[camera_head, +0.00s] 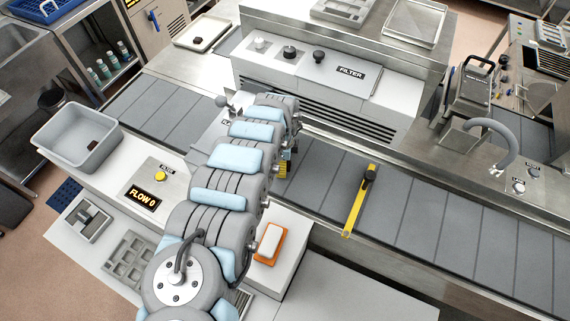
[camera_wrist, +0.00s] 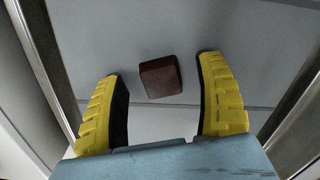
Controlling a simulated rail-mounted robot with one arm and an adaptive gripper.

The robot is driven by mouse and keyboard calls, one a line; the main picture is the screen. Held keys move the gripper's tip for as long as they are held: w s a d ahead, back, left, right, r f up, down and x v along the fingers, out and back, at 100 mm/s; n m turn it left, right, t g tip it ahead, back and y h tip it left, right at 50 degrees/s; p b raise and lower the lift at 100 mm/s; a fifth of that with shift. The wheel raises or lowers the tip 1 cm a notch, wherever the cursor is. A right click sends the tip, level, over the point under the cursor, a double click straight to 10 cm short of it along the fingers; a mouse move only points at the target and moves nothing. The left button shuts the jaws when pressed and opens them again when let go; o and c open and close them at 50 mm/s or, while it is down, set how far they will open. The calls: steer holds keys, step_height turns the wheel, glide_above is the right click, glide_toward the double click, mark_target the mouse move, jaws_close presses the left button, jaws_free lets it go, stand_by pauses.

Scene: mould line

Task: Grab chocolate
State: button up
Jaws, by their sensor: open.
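A dark brown chocolate block (camera_wrist: 160,77) lies on the grey surface in the wrist view, between and slightly beyond the tips of my gripper (camera_wrist: 161,68). My gripper's yellow fingers with black pads are spread apart, with clear gaps on both sides of the chocolate, and nothing is held. In the head view my arm reaches over the conveyor belt (camera_head: 320,180) and hides the chocolate below it. Only a small yellow part of my gripper (camera_head: 287,162) shows there, beside the arm. A second small dark brown piece (camera_head: 92,145) lies in a grey bin (camera_head: 62,128) at the left.
A yellow bar with a black knob (camera_head: 355,205) crosses the belt right of my arm. The FILTER housing (camera_head: 330,75) stands behind the belt. An orange-and-white block (camera_head: 269,243) sits on a pedestal in front. The belt's right part is clear.

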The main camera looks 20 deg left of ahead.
steer(key=shift+f, duration=0.25)
steer(key=c, duration=1)
steer(key=shift+c, duration=0.2)
steer(key=shift+r, duration=0.1)
